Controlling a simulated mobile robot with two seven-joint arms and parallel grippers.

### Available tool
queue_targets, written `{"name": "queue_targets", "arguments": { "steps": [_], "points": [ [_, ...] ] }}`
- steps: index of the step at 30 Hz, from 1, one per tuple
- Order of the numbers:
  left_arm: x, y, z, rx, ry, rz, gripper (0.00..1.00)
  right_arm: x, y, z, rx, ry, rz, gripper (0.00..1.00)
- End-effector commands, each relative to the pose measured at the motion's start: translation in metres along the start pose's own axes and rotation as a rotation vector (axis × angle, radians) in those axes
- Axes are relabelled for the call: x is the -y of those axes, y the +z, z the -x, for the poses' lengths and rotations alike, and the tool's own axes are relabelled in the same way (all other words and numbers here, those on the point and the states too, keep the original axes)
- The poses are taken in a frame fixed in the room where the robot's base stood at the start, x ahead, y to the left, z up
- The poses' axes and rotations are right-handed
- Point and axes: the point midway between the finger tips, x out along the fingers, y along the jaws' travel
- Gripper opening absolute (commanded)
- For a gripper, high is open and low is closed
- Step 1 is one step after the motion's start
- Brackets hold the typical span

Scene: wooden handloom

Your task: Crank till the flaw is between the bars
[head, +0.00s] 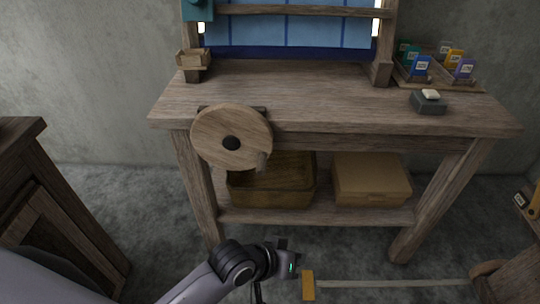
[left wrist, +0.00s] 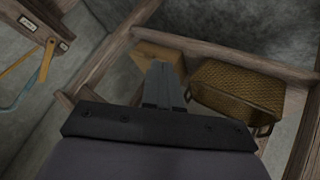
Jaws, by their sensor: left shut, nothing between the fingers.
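The loom's round wooden crank wheel (head: 212,125) is on the front left of the bench, with a dark hub and a short handle peg (head: 262,161) at its lower right. My right gripper is not in view.
A woven basket (head: 270,185) and a carton (head: 371,182) sit on the lower shelf. A dark cabinet (head: 40,210) stands left.

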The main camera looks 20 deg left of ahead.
Motion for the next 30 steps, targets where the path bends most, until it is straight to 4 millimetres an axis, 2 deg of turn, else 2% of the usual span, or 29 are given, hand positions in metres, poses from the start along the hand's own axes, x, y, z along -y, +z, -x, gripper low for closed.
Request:
{"name": "queue_targets", "arguments": {
  "steps": [1, 6, 14, 20, 27, 30],
  "points": [
    [-0.013, -0.016, -0.001, 0.029, 0.01, 0.004, 0.0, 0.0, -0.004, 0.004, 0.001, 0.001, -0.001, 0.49],
    [-0.043, -0.046, -0.003, 0.153, -0.002, 0.032, 0.0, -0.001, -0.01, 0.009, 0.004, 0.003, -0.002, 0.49],
    [-0.067, -0.095, 0.013, 0.309, -0.148, 0.048, 0.0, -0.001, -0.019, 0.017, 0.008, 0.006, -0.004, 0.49],
    [-0.067, -0.141, 0.042, 0.37, -0.353, 0.069, 0.0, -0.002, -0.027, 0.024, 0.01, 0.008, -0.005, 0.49],
    [-0.058, -0.206, 0.096, 0.353, -0.657, 0.133, 0.0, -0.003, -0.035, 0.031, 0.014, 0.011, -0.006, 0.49],
    [-0.055, -0.228, 0.117, 0.329, -0.762, 0.165, 0.0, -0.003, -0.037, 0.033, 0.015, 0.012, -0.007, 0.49]
  ]
}}
